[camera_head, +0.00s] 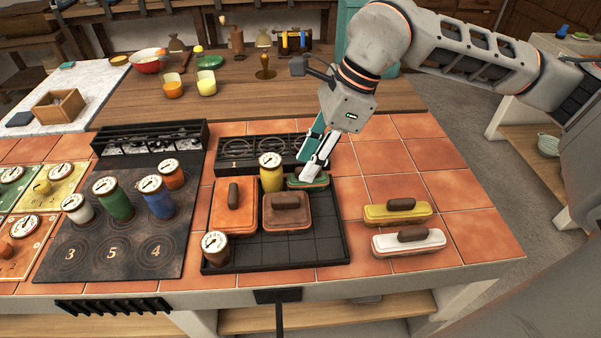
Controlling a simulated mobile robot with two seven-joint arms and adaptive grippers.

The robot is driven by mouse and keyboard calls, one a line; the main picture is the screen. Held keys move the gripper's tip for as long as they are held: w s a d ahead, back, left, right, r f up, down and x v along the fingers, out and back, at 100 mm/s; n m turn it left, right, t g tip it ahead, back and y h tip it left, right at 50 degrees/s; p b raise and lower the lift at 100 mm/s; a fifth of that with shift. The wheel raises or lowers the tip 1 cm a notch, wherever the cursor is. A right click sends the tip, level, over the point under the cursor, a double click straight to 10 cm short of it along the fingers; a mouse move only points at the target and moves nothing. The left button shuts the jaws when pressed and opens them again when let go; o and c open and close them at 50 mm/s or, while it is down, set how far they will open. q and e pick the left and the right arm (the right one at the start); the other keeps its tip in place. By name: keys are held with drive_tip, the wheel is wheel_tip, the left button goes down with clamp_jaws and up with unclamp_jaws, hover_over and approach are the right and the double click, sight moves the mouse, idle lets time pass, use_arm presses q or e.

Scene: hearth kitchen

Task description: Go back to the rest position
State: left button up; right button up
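My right gripper (310,172) points down at the back right of the black gridded tray (341,240), with its fingertips at a green lidded dish (318,184). The fingers hide the top of that dish, so I cannot tell whether they are closed on its handle or apart around it. My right arm reaches in from the upper right. My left gripper is not in view.
The tray also holds an orange dish (233,212), a brown dish (287,214) and gauge-topped jars. Yellow (397,212) and white (408,242) dishes lie on tiles at right. A dark numbered board (90,240) with jars stands left.

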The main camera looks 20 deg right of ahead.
drive_tip(key=shift+s+d+r, duration=0.1)
drive_tip(key=shift+d+r, duration=0.05)
drive_tip(key=shift+r, duration=0.25)
